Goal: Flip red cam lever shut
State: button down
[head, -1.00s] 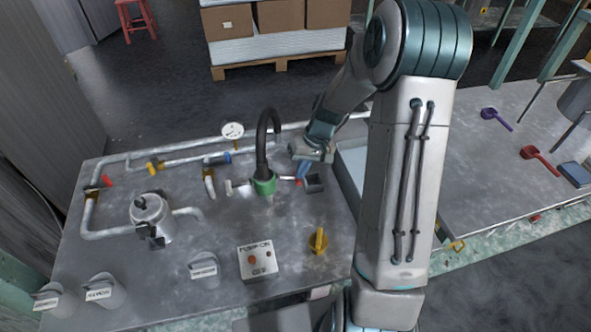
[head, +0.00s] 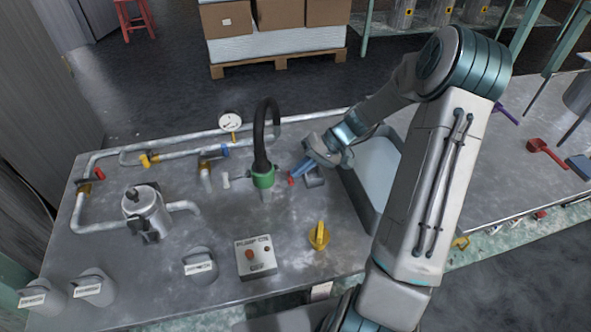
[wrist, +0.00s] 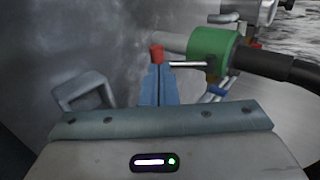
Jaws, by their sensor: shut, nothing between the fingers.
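The red cam lever is a thin metal rod (wrist: 185,64) with a red tip (head: 291,181), sticking out from the green coupling (head: 263,180) under the black hose. The red tip (wrist: 156,52) and green coupling (wrist: 212,50) also show in the wrist view. My gripper (head: 295,174) is shut, its blue fingers together with nothing between them. It reaches in from the right, and its fingertips (wrist: 157,68) are right at the red tip; I cannot tell whether they touch. A second lever with a pale end (head: 226,180) sticks out on the coupling's left.
A dark square bracket (head: 315,180) stands just right of the fingers. The black hose (head: 262,130) arches above the coupling. A grey tray (head: 378,170) lies to the right.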

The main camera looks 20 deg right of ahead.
jog(key=shift+r+p, duration=0.35)
jog(key=shift+r, duration=0.35)
jog(key=shift+d+r, duration=0.15)
jog(key=p+v, duration=0.2)
jog(key=v, duration=1.1)
jog(key=shift+d+p, duration=0.25)
jog(key=shift+p, duration=0.15)
jog(key=shift+r, duration=0.1)
